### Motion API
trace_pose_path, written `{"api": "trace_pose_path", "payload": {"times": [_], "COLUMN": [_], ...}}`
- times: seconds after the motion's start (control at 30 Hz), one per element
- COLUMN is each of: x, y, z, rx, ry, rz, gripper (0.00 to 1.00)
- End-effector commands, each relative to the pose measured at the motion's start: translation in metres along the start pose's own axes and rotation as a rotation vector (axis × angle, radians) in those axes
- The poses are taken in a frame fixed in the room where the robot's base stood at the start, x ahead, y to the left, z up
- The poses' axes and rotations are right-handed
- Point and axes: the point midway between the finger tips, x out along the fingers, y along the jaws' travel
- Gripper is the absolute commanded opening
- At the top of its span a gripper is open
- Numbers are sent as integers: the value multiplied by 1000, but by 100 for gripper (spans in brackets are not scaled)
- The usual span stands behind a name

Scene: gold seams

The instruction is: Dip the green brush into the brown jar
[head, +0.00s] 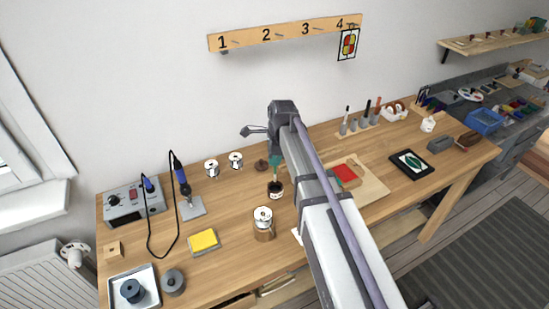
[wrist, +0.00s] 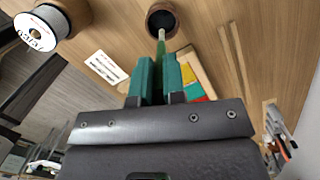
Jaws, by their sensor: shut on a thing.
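The brown jar (head: 276,193) stands open on the workbench, with a dark inside and a pale label. In the wrist view its round dark mouth (wrist: 162,17) is at the top centre. My gripper (head: 275,160) is above the jar, pointing down. In the wrist view my gripper (wrist: 159,68) has its teal fingers shut on the green brush (wrist: 160,46), whose pale lower end points at the jar. The brush end overlaps the jar's near rim in that view; I cannot tell whether it is inside the mouth. My arm hides part of the bench in the head view.
A brown lid (head: 261,165) lies just behind the jar. A red block (head: 346,175) rests on a board to the right. Two white tins (head: 236,160) stand back left. Bare wood lies left of the jar.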

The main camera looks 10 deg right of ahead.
Motion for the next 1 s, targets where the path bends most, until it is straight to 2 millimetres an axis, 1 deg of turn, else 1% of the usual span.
{"api": "trace_pose_path", "payload": {"times": [0.37, 0.47, 0.73, 0.83, 1.0], "x": [0, 4, 31, 34, 32], "y": [0, 0, 0, 0, 0], "z": [0, 0, -4, -4, -4], "rx": [0, 0, 0, 0, 0], "ry": [0, 0, 0, 0, 0], "rz": [0, 0, 0, 0, 0], "gripper": [0, 0, 0, 0, 0]}}
